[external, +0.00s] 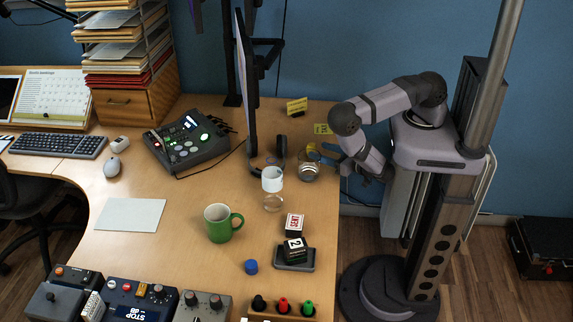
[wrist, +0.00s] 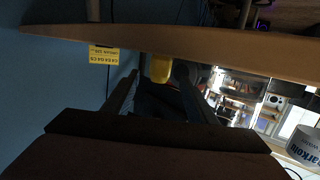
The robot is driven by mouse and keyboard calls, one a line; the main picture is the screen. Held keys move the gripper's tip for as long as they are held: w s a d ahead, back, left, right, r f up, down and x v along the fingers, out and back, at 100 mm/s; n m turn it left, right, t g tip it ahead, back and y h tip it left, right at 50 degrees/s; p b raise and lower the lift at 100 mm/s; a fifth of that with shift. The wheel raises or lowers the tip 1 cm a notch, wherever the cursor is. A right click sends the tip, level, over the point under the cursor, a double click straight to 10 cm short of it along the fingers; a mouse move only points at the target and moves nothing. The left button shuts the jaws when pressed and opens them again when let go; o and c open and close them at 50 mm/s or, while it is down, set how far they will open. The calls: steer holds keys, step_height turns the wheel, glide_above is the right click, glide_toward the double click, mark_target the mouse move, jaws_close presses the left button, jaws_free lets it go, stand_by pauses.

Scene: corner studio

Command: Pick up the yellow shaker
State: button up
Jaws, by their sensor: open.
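The yellow shaker (wrist: 160,68) shows in the wrist view as a small yellow body against the wooden desk edge, between the two dark fingers of my gripper (wrist: 156,82). The fingers stand apart on either side of it, and I cannot tell whether either touches it. In the external view my gripper (external: 319,154) reaches low over the right edge of the desk, beside a metal-lidded jar. The shaker is mostly hidden there behind the jar and my gripper.

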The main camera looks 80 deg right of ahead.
steer(key=shift+p+x, duration=0.35)
steer(key=shift+x, duration=1.25)
steer(key=shift+c, duration=0.7)
steer(key=c, duration=1)
